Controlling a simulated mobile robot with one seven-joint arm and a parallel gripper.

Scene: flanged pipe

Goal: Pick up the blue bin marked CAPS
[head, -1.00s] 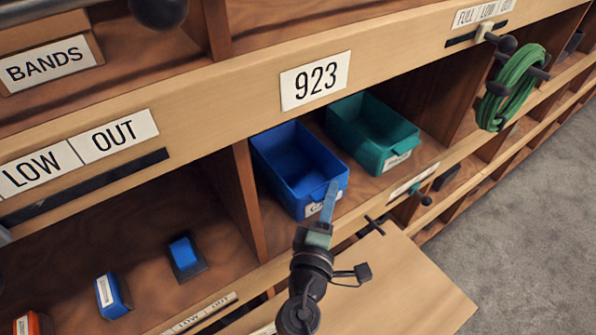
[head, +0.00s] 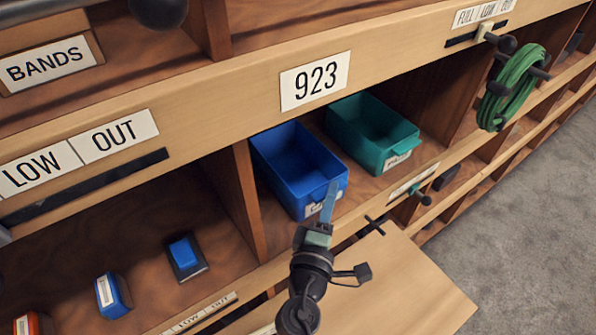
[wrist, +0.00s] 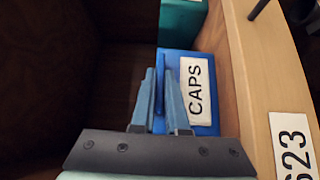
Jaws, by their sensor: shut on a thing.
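The blue bin (head: 296,165) stands in the cubby under the 923 label, open at the top. In the wrist view its front (wrist: 204,118) carries a white CAPS label (wrist: 196,92). My gripper (head: 333,188) is at the bin's front wall in the head view. In the wrist view my gripper (wrist: 166,100) has one finger on each side of a thin blue edge of the bin, shut on it. The bin appears to rest on the shelf floor; its underside is hidden.
A green bin (head: 372,133) stands just right of the blue bin. A wooden divider (head: 240,195) is close on the left. The 923 rail (head: 380,75) runs above the opening. A pale board (head: 400,285) juts out below. Green cord (head: 512,88) hangs at right.

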